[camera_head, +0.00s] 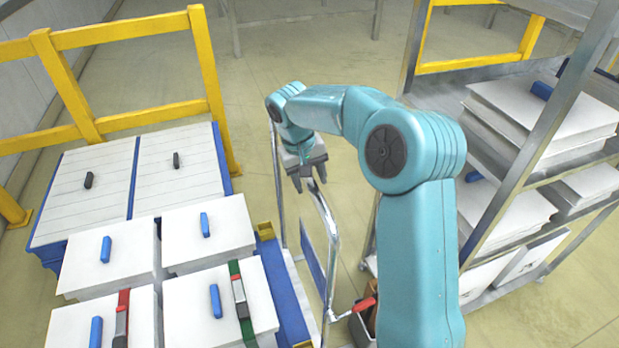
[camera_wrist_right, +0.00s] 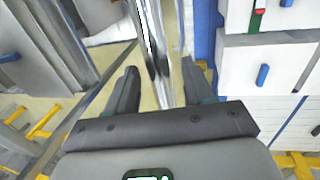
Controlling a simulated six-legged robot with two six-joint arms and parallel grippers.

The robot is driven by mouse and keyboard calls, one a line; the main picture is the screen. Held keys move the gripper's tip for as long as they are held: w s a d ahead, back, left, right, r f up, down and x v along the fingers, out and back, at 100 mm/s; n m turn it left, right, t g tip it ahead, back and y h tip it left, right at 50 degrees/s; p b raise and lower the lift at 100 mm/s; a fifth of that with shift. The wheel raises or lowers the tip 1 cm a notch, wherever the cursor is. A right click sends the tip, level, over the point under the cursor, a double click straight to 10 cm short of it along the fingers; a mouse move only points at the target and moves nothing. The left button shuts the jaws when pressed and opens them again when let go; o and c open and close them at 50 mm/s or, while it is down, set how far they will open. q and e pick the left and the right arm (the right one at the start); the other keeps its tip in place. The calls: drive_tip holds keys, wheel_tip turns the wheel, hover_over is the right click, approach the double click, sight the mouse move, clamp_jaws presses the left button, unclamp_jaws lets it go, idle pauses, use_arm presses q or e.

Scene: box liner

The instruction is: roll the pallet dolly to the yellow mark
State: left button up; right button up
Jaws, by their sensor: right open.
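The pallet dolly shows as a blue deck (camera_head: 293,318) with a tall chrome push handle (camera_head: 329,235) at its right side. White boxes (camera_head: 208,234) with blue grips stand in front of and beside it; their bases are hidden, so I cannot tell what they all rest on. My right gripper (camera_head: 305,178) is open, pointing down at the top of the chrome handle. In the right wrist view the open fingers (camera_wrist_right: 160,68) have the chrome bar (camera_wrist_right: 151,35) running between them; contact is unclear. My left gripper is out of view. I cannot make out a yellow floor mark.
A yellow guard rail (camera_head: 120,38) stands behind blue-based containers (camera_head: 178,170) with white lids at left. A metal rack (camera_head: 545,130) with white boxes stands at right. A red-handled item (camera_head: 365,304) sits near the handle's foot. Open floor (camera_head: 300,60) lies beyond.

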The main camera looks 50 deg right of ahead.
drive_tip(key=shift+s, duration=0.1)
clamp_jaws()
drive_tip(key=shift+w+a+r, duration=0.1)
drive_tip(key=shift+w+a, duration=0.15)
drive_tip(key=shift+a, duration=0.2)
drive_tip(key=shift+w+a, duration=0.15)
drive_tip(key=shift+a, duration=0.05)
unclamp_jaws()
drive_tip(key=shift+w+a, duration=0.15)
drive_tip(key=shift+a, duration=0.05)
wheel_tip(320, 180, up, 16)
drive_tip(key=w+a+p, duration=0.1)
drive_tip(key=a+p, duration=0.1)
drive_tip(key=shift+w+a, duration=0.15)
